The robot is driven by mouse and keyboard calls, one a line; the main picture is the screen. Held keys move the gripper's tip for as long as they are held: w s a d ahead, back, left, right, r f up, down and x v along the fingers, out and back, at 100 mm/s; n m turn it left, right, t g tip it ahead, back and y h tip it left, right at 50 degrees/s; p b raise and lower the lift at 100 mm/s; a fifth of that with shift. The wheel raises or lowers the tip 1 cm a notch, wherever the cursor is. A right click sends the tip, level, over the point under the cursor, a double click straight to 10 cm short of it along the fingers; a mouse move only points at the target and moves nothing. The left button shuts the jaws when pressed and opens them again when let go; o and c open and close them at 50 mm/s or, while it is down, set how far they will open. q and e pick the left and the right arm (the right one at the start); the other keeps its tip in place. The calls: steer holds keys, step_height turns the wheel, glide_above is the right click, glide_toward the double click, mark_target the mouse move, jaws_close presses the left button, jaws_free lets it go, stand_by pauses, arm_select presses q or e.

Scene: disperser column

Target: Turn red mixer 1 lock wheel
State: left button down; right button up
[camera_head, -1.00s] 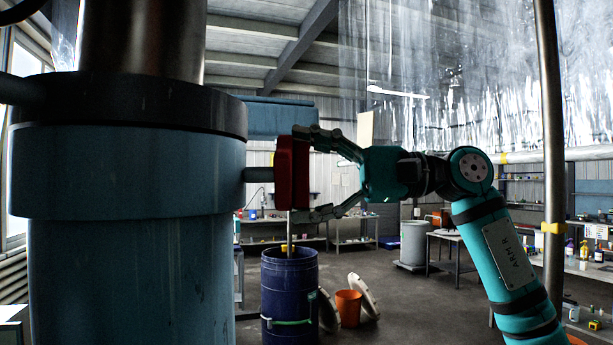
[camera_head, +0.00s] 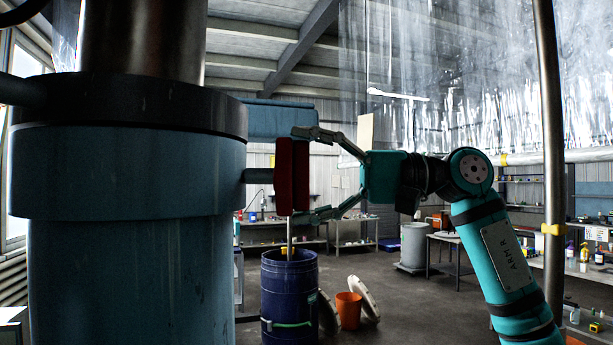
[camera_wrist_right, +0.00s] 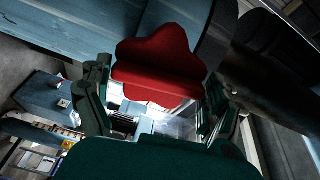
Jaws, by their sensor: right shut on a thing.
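The red lock wheel (camera_head: 285,178) sits on a short shaft (camera_head: 259,176) at the right side of the large blue mixer column (camera_head: 130,240), seen edge-on in the head view. In the right wrist view the wheel (camera_wrist_right: 155,68) shows its lobed shape. My right gripper (camera_head: 305,173) comes in from the right and is shut on the wheel, with one finger at its top edge and one at its bottom edge. In the right wrist view the fingers (camera_wrist_right: 158,105) stand to either side of the wheel. My left gripper is not in view.
A dark blue drum (camera_head: 289,295) stands on the floor below the wheel, with an orange bucket (camera_head: 348,309) next to it. A steel pole (camera_head: 550,150) stands right of my right arm. Workbenches line the back, with open floor between.

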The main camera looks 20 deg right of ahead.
steer(key=o, duration=0.9)
steer(key=shift+c, duration=0.2)
steer(key=v, duration=1.2)
steer(key=shift+a, duration=0.1)
